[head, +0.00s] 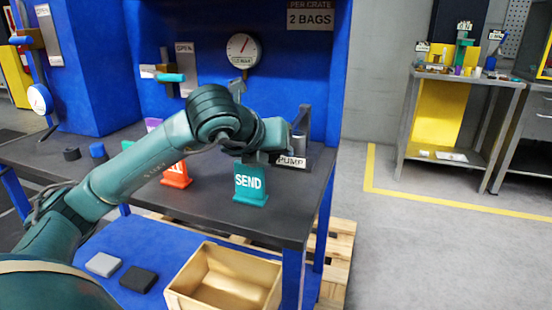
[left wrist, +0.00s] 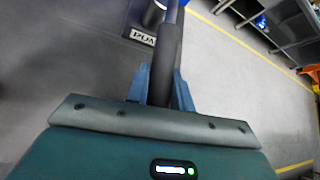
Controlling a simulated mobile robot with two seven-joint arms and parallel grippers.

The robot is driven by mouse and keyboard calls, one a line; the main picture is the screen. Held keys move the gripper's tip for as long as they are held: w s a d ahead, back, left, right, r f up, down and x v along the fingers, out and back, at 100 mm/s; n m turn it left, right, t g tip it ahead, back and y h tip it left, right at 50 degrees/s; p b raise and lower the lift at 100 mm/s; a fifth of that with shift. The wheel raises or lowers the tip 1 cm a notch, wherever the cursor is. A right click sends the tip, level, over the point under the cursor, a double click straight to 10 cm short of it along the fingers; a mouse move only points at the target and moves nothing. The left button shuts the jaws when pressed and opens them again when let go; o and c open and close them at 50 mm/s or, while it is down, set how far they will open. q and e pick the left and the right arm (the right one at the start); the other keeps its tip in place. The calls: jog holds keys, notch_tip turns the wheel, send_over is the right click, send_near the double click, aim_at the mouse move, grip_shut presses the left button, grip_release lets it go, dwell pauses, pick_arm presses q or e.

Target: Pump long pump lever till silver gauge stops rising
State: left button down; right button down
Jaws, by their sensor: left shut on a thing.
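The pump (head: 303,150) stands at the right end of the dark workbench, with a PUMP label at its foot. In the left wrist view its long dark lever (left wrist: 168,60) runs between the two blue fingers of my left gripper (left wrist: 162,88), which is shut on it. In the head view my left arm reaches across the bench to the pump, and its wrist hides the fingers and most of the lever. The round silver-rimmed gauge (head: 243,49) is on the blue back panel; its red needle points up and slightly right. My right gripper is not in view.
A teal SEND sign (head: 250,184) and an orange sign (head: 177,174) stand on the bench under my arm. A blue-rimmed gauge (head: 40,99) is at the left. An open wooden crate (head: 188,296) is below the bench. Clear floor lies to the right.

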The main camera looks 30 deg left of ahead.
pick_arm(q)
jog(key=shift+f, duration=0.25)
jog(key=c, duration=1.2)
grip_release()
jog(key=p+v, duration=0.1)
jog(key=v, duration=1.2)
jog(key=shift+s, duration=0.15)
jog(key=shift+c, duration=0.4)
